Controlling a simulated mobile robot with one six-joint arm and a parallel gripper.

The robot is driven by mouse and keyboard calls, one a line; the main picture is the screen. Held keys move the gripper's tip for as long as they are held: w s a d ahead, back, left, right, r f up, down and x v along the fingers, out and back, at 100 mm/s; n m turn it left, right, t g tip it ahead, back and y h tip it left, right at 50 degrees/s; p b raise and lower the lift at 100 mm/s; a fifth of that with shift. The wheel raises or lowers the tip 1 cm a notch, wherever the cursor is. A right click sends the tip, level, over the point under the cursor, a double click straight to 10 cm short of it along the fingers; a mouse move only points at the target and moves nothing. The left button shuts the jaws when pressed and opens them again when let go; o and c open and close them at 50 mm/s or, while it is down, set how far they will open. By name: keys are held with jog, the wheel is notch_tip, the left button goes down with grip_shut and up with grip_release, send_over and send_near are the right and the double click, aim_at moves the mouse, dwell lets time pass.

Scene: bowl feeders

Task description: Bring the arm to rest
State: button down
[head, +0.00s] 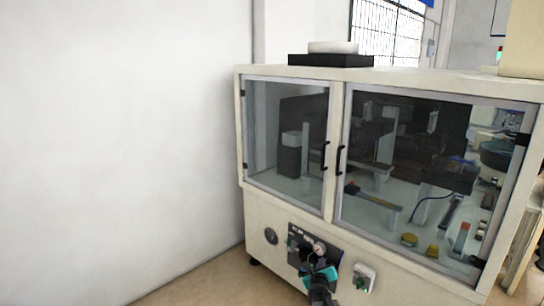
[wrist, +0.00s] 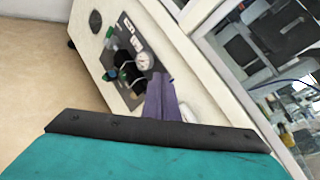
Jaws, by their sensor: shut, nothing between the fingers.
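My gripper (wrist: 160,98) shows in the wrist view as two dark purple fingers lying together, shut and empty, beyond a black edge and a teal body. In the head view my gripper (head: 318,252) is at the bottom, in front of the control panel of the machine cabinet (head: 292,216). The panel with its round gauge, also seen in the wrist view (wrist: 132,58), is partly hidden by the arm in the head view. I cannot tell the exact gap between the fingertips and the cabinet front.
The cabinet's two glazed doors (head: 285,140) are closed, with black handles at the middle. A small switch box (head: 364,277) sits right of my gripper. A white wall (head: 120,130) stands at left. Open floor (head: 200,278) lies at the lower left.

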jog(key=s+a+f+n+g+y, duration=0.4)
jog(key=s+f+n, duration=0.5)
jog(key=s+f, duration=0.65)
jog(key=s+a+f+n+g+y, duration=0.2)
jog(key=s+a+f+n+g, duration=0.35)
jog(key=s+f+n, duration=0.9)
jog(key=s+d+n+g+h, duration=0.1)
jog(key=s+d+n+g, duration=0.1)
jog(key=s, duration=0.8)
jog(key=s+d+r+n+g+h, duration=0.1)
jog(key=s+n+g, duration=0.3)
jog(key=s, duration=0.7)
jog(key=s+d+r+n+g, duration=0.1)
jog(key=s+d+n+g, duration=0.1)
jog(key=s, duration=0.9)
jog(key=shift+d+r+n+g+h, duration=0.2)
jog(key=shift+d+n+g+h, duration=0.25)
jog(key=shift+g, duration=0.7)
